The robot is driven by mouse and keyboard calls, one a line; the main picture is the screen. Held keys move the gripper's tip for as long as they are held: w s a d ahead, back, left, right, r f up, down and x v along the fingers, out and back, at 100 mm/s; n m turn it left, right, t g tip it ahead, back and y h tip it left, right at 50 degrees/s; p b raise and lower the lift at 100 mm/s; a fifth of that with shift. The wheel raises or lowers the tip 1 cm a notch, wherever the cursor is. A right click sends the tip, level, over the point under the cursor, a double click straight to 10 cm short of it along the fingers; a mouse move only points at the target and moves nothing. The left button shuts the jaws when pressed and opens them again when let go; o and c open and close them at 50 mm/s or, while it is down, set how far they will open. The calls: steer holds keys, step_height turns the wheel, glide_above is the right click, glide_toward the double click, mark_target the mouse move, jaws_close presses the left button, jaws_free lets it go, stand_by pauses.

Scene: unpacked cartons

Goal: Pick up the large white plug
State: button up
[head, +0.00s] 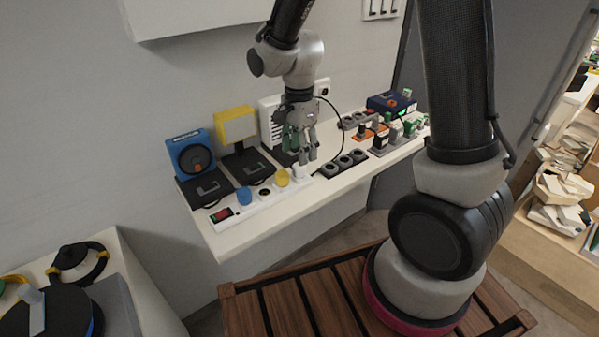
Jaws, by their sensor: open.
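A white plug (298,172) sits in the right end of a white power strip (231,223) on the shelf. A blue plug (244,196) and a yellow plug (282,178) stand in the same strip, to its left. My gripper (306,157) is open and points down just above the white plug. Its fingers overlap the area right behind the plug in this view. I cannot tell whether they touch the plug. Nothing shows between the fingers.
A blue device (190,153) and a yellow-framed device (237,125) stand against the wall at left. A dark socket strip (343,165) lies right of the white plug. Several small plugs and a blue box (390,103) crowd the right end. The shelf's front edge is clear.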

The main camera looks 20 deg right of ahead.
mark_target(299, 171)
step_height(299, 171, down, 6)
steer(key=shift+w+f, duration=0.1)
steer(key=shift+f, duration=0.1)
steer(key=c, duration=1.2)
